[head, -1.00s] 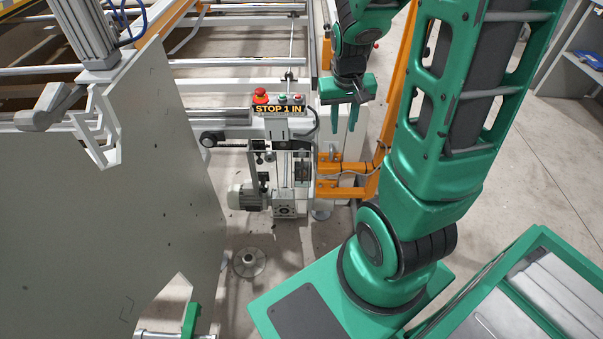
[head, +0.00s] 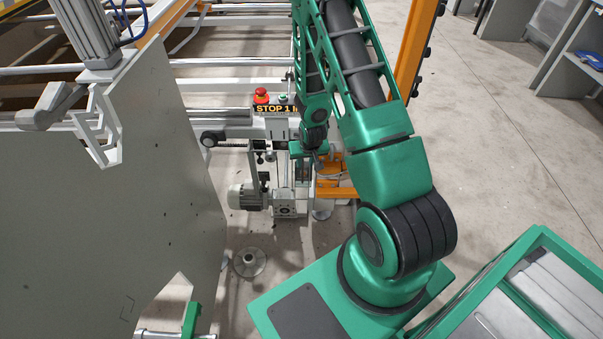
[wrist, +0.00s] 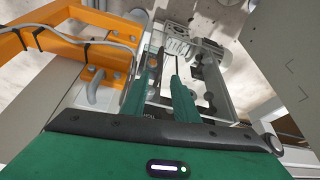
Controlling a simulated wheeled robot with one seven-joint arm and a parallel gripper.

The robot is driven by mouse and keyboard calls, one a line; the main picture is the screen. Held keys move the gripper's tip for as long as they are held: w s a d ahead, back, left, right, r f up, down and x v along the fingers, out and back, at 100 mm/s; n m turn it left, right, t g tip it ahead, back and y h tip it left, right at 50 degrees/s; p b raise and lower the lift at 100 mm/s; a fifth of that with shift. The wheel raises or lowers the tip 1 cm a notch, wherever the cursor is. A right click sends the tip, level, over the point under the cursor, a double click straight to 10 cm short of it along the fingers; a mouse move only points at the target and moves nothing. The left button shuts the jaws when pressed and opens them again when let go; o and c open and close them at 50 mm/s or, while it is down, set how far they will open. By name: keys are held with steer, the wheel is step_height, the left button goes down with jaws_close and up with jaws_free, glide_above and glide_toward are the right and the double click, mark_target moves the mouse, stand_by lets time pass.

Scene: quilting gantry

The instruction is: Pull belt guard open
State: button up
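The belt guard looks like a clear panel in a thin frame over the belt drive (head: 279,172), below the red-button control box, in the head view. The clear guard (wrist: 196,72) also shows in the wrist view, just beyond my fingers. My gripper (wrist: 160,82) has its two green fingers apart, one on each side of a narrow gap, with the drive's frame edge seen between them. I cannot tell whether a finger touches the guard. In the head view my gripper (head: 308,152) is at the right side of the drive, partly hidden by my arm.
An orange bracket (wrist: 85,52) with a cable stands close left of my gripper in the wrist view. A control box with a red stop button (head: 261,96) is above the drive. A grey motor (head: 245,196) sits left. A large grey plate (head: 110,200) fills the left.

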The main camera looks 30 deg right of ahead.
steer(key=x, duration=1.1)
steer(key=shift+w+a+f, duration=0.1)
jaws_close()
stand_by(1.3)
